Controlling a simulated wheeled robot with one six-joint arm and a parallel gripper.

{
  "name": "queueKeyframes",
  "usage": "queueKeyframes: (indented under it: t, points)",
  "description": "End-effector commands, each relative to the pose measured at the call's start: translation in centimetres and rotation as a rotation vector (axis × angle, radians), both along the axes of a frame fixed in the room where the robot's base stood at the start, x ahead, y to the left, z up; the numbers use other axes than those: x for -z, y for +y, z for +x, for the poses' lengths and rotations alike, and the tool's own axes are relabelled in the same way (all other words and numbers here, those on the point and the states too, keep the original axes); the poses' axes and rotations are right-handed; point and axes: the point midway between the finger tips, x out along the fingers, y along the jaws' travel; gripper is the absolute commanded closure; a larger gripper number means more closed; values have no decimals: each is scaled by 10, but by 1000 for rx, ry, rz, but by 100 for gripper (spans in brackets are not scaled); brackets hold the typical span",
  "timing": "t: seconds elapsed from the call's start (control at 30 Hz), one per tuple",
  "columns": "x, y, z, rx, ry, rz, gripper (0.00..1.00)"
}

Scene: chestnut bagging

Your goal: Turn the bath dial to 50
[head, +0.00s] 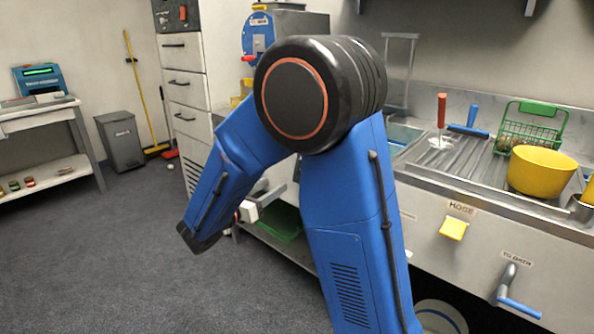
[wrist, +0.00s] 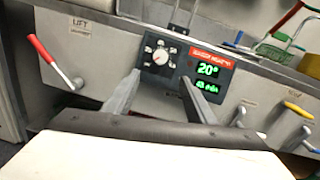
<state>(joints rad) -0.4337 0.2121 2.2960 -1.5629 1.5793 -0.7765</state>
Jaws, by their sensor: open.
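The bath dial (wrist: 160,56) shows in the wrist view as a round white-faced knob on a dark panel. To its right, the green display (wrist: 207,70) reads 20°, with a smaller green line below that I cannot read surely. My gripper (wrist: 160,77) is open and empty. Its two fingers are spread, and the dial appears between and just beyond their tips, apart from them as far as I can tell. In the head view my arm hides the dial.
In the wrist view, a red-handled lever (wrist: 52,62) is left of the dial, under a LIFT label. A blue-handled lever (head: 519,308) and a yellow HOSE handle (head: 453,228) stick out from the counter front. A yellow bowl (head: 541,171) and green basket (head: 530,127) stand on top.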

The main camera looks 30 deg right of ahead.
Motion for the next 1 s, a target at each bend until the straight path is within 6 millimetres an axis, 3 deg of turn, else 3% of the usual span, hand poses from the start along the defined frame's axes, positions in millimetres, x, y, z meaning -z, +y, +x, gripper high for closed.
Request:
queueKeyframes:
  t: [1.0]
  points:
    - [0, -134, 58, 3, -1, 3, 49]
